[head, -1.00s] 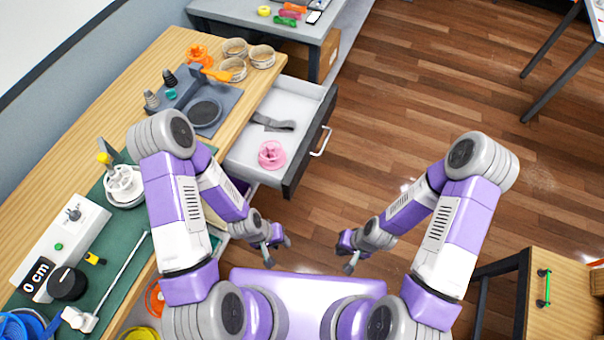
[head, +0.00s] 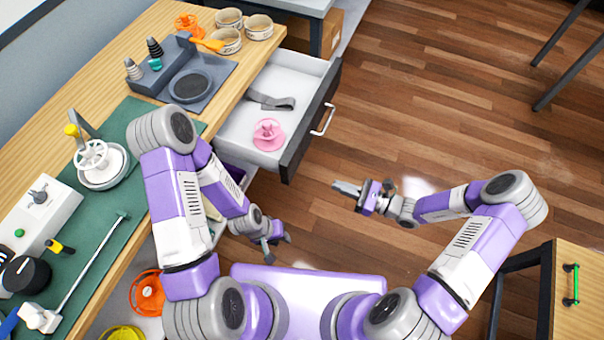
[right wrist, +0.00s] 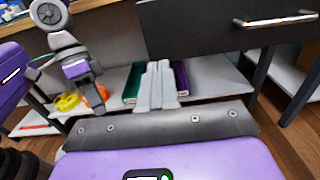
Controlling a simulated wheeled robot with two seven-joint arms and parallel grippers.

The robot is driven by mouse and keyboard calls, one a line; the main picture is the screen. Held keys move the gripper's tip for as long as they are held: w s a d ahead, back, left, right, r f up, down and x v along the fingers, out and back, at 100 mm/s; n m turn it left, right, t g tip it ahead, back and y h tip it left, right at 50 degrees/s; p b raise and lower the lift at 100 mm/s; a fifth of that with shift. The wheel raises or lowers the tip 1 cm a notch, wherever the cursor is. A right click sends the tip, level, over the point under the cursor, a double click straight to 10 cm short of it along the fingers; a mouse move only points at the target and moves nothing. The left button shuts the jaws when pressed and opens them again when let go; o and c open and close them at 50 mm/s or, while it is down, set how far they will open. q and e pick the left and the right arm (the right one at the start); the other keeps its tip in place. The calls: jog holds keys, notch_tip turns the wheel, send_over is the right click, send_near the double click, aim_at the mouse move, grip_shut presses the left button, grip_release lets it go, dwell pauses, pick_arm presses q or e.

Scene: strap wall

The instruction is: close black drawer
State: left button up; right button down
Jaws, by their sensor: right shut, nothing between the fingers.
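The black drawer (head: 303,137) is pulled out from the wooden workbench, with a dark front and a silver bar handle (head: 323,120). Inside it lie a grey strap (head: 270,101) and a pink knobbed part (head: 268,134). The drawer front also shows in the right wrist view (right wrist: 220,28), above and to the right of my fingers. My right gripper (head: 340,187) is shut and empty, in front of the drawer and apart from it. My left gripper (head: 277,250) hangs low beside the workbench, below the drawer in the picture; its finger gap is unclear.
The workbench (head: 140,75) carries cups, a dark tray and a green mat with devices. A shelf under it holds coloured items, including an orange ring (head: 147,292). A small wooden cabinet (head: 580,300) stands at the lower right. The floor (head: 430,110) right of the drawer is clear.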

jog(key=b, duration=0.3)
send_near(292, 169)
jog(key=x, duration=0.5)
jog(key=shift+a+f, duration=0.2)
jog(key=shift+a, duration=0.05)
jog(key=shift+w+a+r, duration=0.1)
jog(key=shift+w+a, duration=0.2)
jog(key=shift+a, duration=0.3)
